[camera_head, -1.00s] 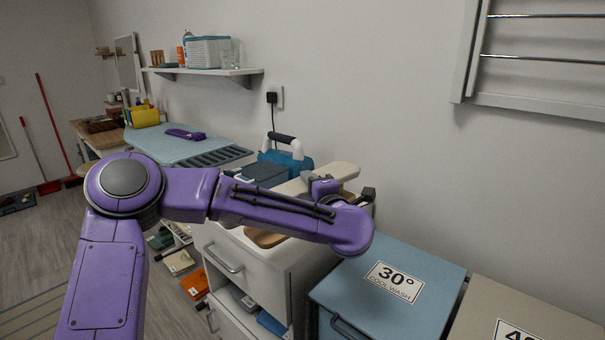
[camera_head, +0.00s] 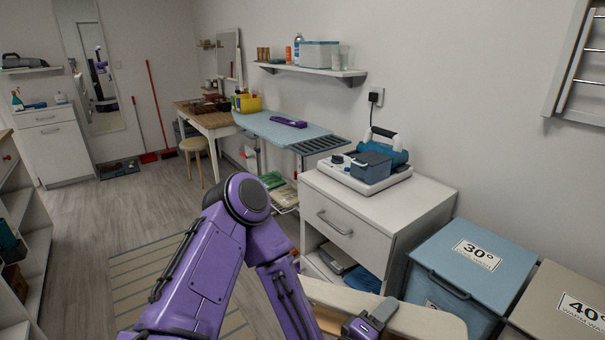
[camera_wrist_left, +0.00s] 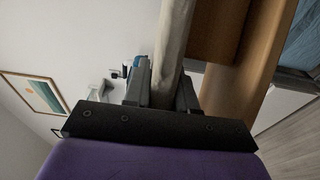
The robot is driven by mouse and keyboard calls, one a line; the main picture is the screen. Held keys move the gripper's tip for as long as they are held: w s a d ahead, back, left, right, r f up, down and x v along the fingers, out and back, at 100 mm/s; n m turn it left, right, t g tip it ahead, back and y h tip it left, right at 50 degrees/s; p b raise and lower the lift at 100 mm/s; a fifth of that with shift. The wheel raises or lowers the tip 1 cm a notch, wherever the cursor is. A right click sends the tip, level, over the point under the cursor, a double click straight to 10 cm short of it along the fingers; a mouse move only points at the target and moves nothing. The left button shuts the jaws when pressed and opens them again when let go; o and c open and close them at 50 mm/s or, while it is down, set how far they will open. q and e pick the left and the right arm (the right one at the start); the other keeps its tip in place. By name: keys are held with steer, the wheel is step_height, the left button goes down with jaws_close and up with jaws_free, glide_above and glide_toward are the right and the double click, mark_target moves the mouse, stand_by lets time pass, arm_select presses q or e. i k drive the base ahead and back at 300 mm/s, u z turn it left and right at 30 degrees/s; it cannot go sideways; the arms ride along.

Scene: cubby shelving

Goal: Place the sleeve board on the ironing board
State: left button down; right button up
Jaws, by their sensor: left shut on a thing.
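The sleeve board (camera_head: 425,318) has a cream padded top and is at the bottom of the head view, in front of the white cabinet. My left gripper (camera_head: 372,322) is shut on it. In the left wrist view, the fingers (camera_wrist_left: 160,88) clamp the cream padded part (camera_wrist_left: 177,45), with the sleeve board's brown wooden part (camera_wrist_left: 250,60) beside it. The ironing board (camera_head: 262,126) has a light blue top and stands along the wall beyond the cabinet, well away from the gripper. A purple item (camera_head: 289,123) lies on it. My right gripper is out of view.
A white cabinet (camera_head: 350,205) carrying a blue steam iron station (camera_head: 375,165) stands between me and the ironing board. Laundry bins (camera_head: 465,285) are at the right. A stool (camera_head: 193,145) and wooden table (camera_head: 205,118) stand beyond. Open floor lies to the left.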

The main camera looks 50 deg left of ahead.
mark_target(266, 126)
steer(key=u, duration=2.5)
steer(key=i, duration=4.15)
steer(key=u, duration=0.65)
steer(key=i, duration=3.75)
steer(key=z, duration=0.75)
